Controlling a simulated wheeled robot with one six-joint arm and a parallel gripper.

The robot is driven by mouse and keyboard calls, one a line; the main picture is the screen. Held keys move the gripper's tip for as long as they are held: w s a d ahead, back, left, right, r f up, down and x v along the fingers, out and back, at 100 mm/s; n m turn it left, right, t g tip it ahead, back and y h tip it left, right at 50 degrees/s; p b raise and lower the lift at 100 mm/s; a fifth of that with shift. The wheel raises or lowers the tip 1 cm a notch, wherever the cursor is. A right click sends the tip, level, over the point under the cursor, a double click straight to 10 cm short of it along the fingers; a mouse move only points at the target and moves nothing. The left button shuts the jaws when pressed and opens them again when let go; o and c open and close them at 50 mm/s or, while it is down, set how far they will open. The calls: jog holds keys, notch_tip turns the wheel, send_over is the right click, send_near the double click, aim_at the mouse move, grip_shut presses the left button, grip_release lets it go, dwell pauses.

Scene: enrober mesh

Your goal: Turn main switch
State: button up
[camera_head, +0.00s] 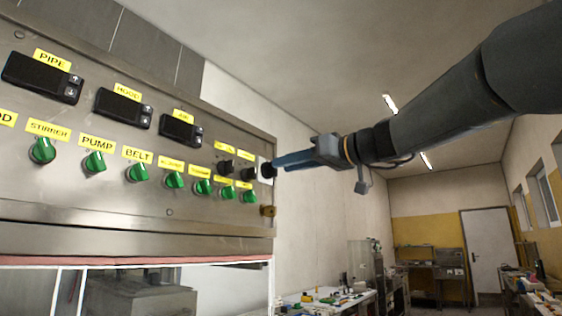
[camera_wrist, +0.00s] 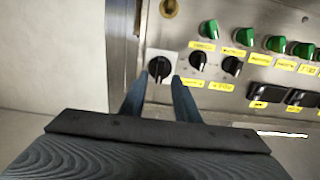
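The main switch looks to be the black rotary knob (camera_wrist: 159,67) on a pale square plate at the end of the steel control panel (camera_head: 120,190). It is the rightmost black knob (camera_head: 267,171) in the head view. My gripper (camera_wrist: 160,77) points at this knob, with one finger on each side of it in the wrist view. The fingers are apart, and a small gap shows between them and the knob. In the head view my gripper (camera_head: 276,164) reaches the knob from the right, and its fingertips partly cover it. Contact cannot be told.
Two other black knobs (camera_wrist: 198,60) (camera_wrist: 232,65) sit beside the switch. Green knobs (camera_head: 94,162) with yellow labels line the panel, below dark displays (camera_head: 124,107). A brass-coloured fitting (camera_head: 267,211) sits below the switch. Free air lies right of the panel.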

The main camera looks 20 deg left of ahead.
aim_at(271, 170)
jog(key=shift+p+x, duration=0.35)
jog(key=shift+x, duration=0.9)
jog(key=shift+w, duration=0.1)
grip_shut()
jog(key=shift+f+m+b, duration=0.1)
jog(key=shift+m+b, duration=0.3)
jog(key=m+b, duration=0.1)
jog(key=m, duration=0.7)
jog(key=m+b, duration=0.2)
jog(key=m, duration=0.7)
jog(key=shift+w+d+f, duration=0.1)
jog(key=shift+w+f, duration=0.05)
jog(key=shift+w, duration=0.05)
jog(key=shift+m, duration=0.3)
